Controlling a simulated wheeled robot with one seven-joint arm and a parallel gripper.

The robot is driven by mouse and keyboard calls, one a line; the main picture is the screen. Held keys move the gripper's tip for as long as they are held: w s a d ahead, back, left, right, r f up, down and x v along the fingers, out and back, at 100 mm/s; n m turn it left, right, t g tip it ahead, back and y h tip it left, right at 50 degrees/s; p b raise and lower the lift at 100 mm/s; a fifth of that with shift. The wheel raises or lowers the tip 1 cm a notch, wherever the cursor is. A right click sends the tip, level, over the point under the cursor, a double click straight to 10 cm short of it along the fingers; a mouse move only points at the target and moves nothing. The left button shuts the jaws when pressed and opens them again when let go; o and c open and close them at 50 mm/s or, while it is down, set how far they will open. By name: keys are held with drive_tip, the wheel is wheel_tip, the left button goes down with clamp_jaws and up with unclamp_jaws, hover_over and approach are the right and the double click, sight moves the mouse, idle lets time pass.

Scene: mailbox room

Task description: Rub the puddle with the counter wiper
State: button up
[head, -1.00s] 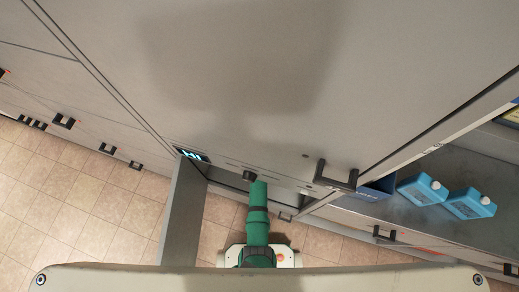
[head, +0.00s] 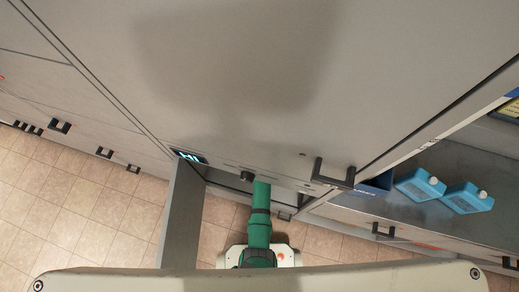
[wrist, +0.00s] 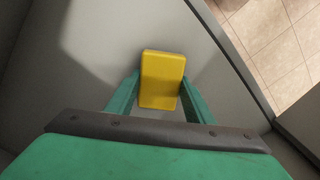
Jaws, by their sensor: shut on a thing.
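The counter wiper (wrist: 161,92) is a plain yellow block in the wrist view. It sits between the two green fingers of my gripper (wrist: 160,77), which is shut on it. A grey surface lies beyond the wiper, with a dark shadow to its left; I cannot tell whether the wiper touches that surface. In the head view my green arm reaches up from the bottom middle to an opening under the large grey cabinet, and the gripper and wiper are hidden there. I see no puddle in either view.
A grey open door or panel (head: 183,215) stands left of my arm. A large grey cabinet front with a dark handle (head: 334,173) is above. Tiled floor (head: 70,195) is free at left.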

drive_tip(key=shift+s+d+f, duration=0.1)
drive_tip(key=shift+s+d, duration=0.15)
drive_tip(key=shift+d, duration=0.45)
drive_tip(key=shift+s+d, duration=0.2)
drive_tip(key=shift+d, duration=0.45)
drive_tip(key=shift+s+d+f, duration=0.1)
drive_tip(key=shift+s+d, duration=0.15)
drive_tip(key=shift+d, duration=0.45)
drive_tip(key=shift+r, duration=0.15)
